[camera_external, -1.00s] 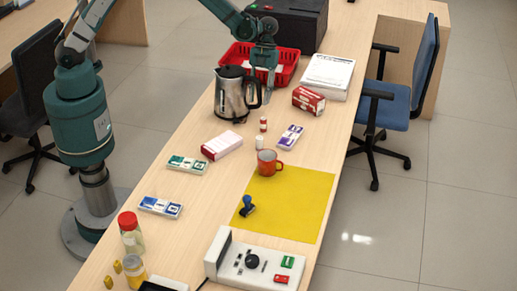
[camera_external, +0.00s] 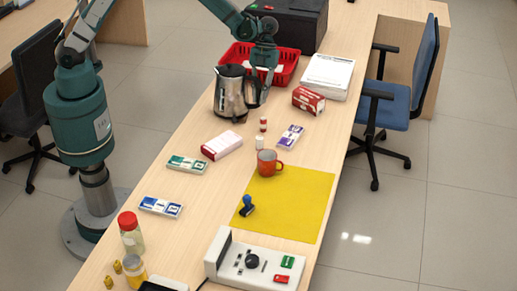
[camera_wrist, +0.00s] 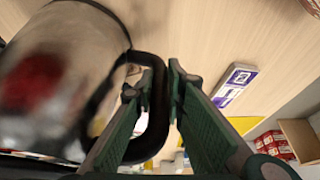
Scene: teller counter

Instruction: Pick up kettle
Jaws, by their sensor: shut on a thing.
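The kettle (camera_external: 231,96) is silver with a black lid and black handle. It stands upright at the far part of the counter in the external view; I cannot tell whether its base touches the counter. My gripper (camera_external: 265,88) is at its right side, shut on the black handle. In the wrist view the kettle's shiny body (camera_wrist: 50,75) fills the left, blurred and reflecting red. The handle (camera_wrist: 158,105) curves down at my green fingers (camera_wrist: 160,80), which partly hide it.
A red basket (camera_external: 288,72) is right behind the kettle. A red-and-white box (camera_external: 308,100) and a paper stack (camera_external: 327,76) are to its right. A white-and-red box (camera_external: 222,145) and small bottles (camera_external: 263,124) are in front.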

